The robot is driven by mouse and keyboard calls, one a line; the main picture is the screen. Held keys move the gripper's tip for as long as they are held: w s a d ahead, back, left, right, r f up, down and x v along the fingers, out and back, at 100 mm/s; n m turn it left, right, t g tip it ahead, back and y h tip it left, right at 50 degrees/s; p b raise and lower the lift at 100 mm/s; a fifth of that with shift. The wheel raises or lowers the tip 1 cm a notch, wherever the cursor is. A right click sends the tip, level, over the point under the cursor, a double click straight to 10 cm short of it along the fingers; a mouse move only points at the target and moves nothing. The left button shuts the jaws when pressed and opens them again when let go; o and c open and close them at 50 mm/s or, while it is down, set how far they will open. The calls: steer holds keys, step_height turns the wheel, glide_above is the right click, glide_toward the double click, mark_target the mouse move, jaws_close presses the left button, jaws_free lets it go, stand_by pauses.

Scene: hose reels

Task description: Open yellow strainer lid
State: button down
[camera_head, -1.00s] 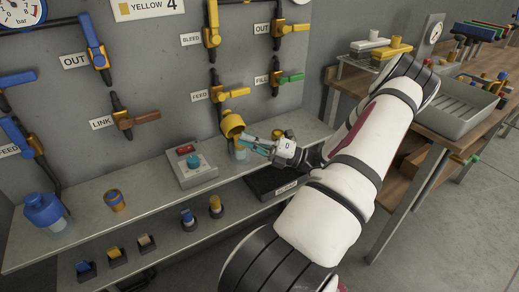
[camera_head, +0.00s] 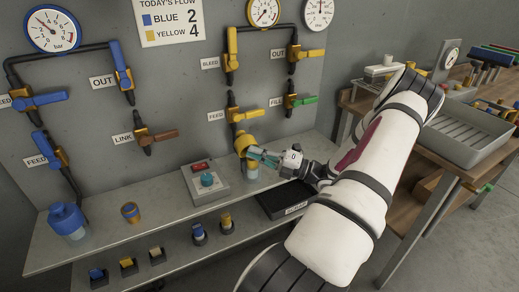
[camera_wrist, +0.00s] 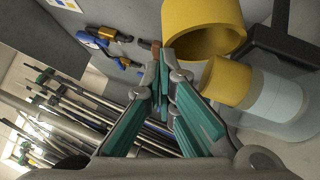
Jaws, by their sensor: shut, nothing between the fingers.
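The yellow strainer hangs under the FEED valve on the wall panel. Its lid (camera_head: 245,142) is a hollow yellow cap, and the wrist view shows this cap (camera_wrist: 203,25) tipped, with its open end visible. Below it in the wrist view are a smaller yellow collar (camera_wrist: 227,80) and a clear bowl (camera_wrist: 277,102). In the head view the bowl (camera_head: 252,172) is partly hidden by my gripper (camera_head: 254,152). My gripper is shut and empty, its teal fingers close beside the lid; in the wrist view the fingertips (camera_wrist: 161,62) are left of the collar. Contact cannot be told.
A grey box with a teal button (camera_head: 207,180) stands on the shelf left of the strainer. A black tray (camera_head: 283,200) lies below my gripper. Valve handles line the panel above.

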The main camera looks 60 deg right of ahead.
steer(key=shift+w+d+r+m+g+h+p, duration=0.2)
steer(key=shift+w+r+m+g+p, duration=0.25)
steer(key=shift+p, duration=0.7)
steer(key=shift+w+d+r+m+g+h+p, duration=0.2)
steer(key=shift+r+m+p, duration=0.3)
steer(key=shift+p, duration=0.65)
steer(key=shift+w+d+f+m+g+h+p, duration=0.2)
steer(key=shift+m+g+h+p, duration=0.2)
steer(key=shift+p, duration=0.25)
steer(key=shift+y, duration=0.3)
